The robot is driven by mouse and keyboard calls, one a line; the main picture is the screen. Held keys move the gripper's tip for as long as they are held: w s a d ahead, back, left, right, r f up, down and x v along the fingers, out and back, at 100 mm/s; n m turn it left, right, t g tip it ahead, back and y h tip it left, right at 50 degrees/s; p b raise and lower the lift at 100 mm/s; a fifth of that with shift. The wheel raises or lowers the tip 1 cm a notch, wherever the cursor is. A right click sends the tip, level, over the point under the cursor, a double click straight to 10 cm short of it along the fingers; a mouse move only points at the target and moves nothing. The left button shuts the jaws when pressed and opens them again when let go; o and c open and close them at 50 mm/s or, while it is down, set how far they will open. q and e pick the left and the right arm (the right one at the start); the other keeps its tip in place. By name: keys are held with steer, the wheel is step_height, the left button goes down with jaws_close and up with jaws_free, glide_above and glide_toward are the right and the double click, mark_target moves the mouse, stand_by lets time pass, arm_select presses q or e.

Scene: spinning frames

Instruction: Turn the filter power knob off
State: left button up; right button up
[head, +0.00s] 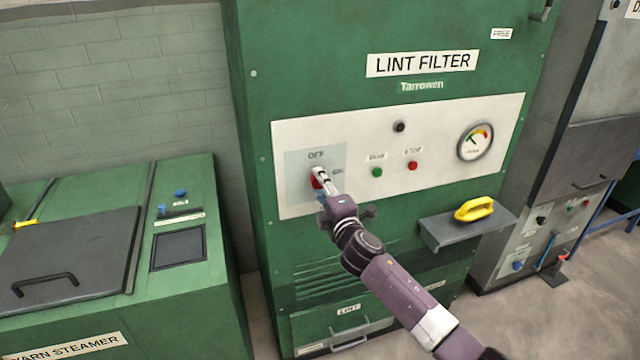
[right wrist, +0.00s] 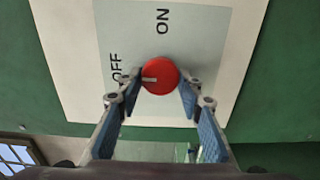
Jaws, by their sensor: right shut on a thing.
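The lint filter's power knob is a round red knob (head: 315,183) on a pale plate (head: 295,163) at the left of the white control panel. In the right wrist view, the red knob (right wrist: 161,75) has a light pointer mark on its left side, toward the OFF label (right wrist: 116,68). The ON label (right wrist: 163,21) is above the knob there. My right gripper (head: 319,178) is at the knob; in the right wrist view its two fingers (right wrist: 158,88) are at either side of it, shut on it. The fingers partly hide the knob in the head view. My left gripper is not in view.
The panel also has a black button (head: 399,127), a green button (head: 377,172), a red button (head: 413,165) and a gauge (head: 475,142). A grey shelf (head: 440,236) with a yellow handled item (head: 474,210) juts out at lower right. A yarn steamer (head: 205,275) stands at left.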

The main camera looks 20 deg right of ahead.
stand_by(0.5)
steer(key=o, duration=1.1)
steer(key=s, duration=1.2)
steer(key=shift+d, duration=0.2)
